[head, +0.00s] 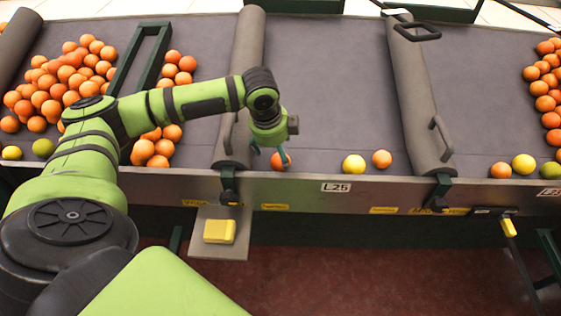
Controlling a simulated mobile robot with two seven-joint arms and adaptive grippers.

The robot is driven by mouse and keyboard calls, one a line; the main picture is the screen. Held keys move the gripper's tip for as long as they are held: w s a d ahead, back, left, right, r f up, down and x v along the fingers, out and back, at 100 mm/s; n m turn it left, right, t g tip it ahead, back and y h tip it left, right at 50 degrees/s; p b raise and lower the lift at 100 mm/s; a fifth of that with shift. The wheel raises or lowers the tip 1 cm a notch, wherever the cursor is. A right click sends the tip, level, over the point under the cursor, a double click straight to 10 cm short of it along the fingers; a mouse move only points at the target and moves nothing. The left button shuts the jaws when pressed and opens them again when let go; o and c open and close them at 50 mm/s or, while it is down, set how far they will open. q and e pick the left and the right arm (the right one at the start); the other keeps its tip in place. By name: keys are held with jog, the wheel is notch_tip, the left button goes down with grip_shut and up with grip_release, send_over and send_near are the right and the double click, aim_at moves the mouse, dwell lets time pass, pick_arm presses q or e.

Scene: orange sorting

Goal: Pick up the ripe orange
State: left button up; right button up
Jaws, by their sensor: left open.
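A ripe orange (280,162) lies on the grey sorting table near its front edge, in the middle section. My left gripper (271,156) is right over it, pointing down, with its fingers open at the fruit; one finger hides part of the orange. I cannot tell whether the fingers touch it. A yellow fruit (354,165) and another orange fruit (381,159) lie to its right in the same section. My right gripper is not in view.
Padded grey dividers (243,85) and (418,95) bound the middle section, whose back part is clear. Heaped oranges (65,80) lie at left, more oranges (545,88) at far right. A yellow box (219,231) sits on a small shelf below the front edge.

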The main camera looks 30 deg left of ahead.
aim_at(278, 158)
pick_arm(q)
jog(key=x, duration=0.4)
jog(key=shift+d+f, duration=0.1)
jog(key=shift+f, duration=0.25)
jog(key=shift+w+f, duration=0.1)
jog(key=shift+f, duration=0.35)
jog(key=c, duration=1.2)
jog(key=shift+c, duration=0.4)
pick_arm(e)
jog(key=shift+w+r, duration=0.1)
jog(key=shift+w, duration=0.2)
